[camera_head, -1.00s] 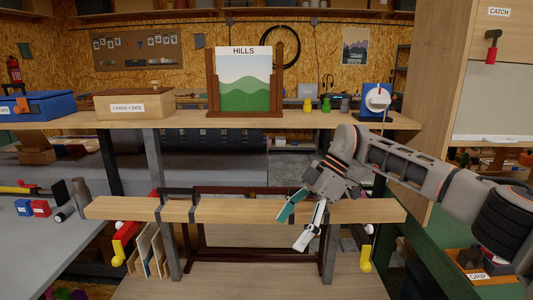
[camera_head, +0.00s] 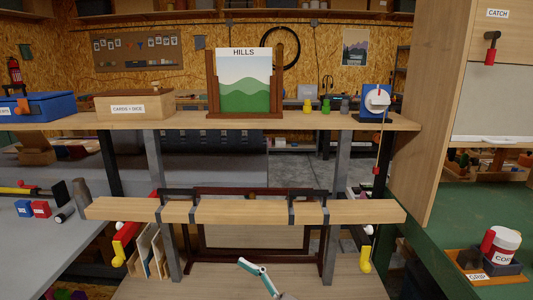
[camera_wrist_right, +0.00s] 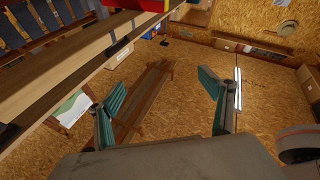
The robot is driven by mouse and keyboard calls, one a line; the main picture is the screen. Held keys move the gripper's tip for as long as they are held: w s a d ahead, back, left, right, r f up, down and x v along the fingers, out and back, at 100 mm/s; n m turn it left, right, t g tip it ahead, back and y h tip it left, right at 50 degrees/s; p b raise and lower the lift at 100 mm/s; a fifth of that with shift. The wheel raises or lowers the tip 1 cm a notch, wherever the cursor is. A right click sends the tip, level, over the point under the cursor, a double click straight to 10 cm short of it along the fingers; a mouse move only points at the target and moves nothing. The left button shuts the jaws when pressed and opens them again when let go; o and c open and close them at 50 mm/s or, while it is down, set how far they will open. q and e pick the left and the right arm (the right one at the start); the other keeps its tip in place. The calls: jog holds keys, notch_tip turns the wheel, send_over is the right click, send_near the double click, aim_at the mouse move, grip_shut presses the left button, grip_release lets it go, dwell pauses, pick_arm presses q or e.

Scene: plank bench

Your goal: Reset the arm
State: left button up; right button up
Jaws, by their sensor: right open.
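My right gripper (camera_wrist_right: 163,90) is open in the right wrist view, its two teal-padded fingers wide apart with nothing between them. In the head view, a teal and white gripper finger (camera_head: 258,273) shows at the bottom centre, in front of the lower plank rail (camera_head: 245,211); I take it to be my right gripper, and the rest of that arm is out of sight. My left gripper is in neither view.
The upper shelf (camera_head: 330,121) carries a HILLS picture (camera_head: 245,82), a CARDS + DICE box (camera_head: 135,105) and a blue box (camera_head: 40,106). Planks (camera_wrist_right: 50,85) cross the wrist view's upper left.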

jog(key=d+f+m+t+h, duration=0.6)
jog(key=d+f+m+h, duration=0.1)
jog(key=d+f, duration=0.2)
jog(key=s+d+f+m+g+h, duration=0.4)
jog(key=s+d+f+h, duration=0.6)
jog(key=s+d+f, duration=0.8)
notch_tip(320, 180, down, 3)
jog(key=shift+s+d+r, duration=0.1)
jog(key=shift+s+d, duration=0.2)
jog(key=shift+d, duration=0.35)
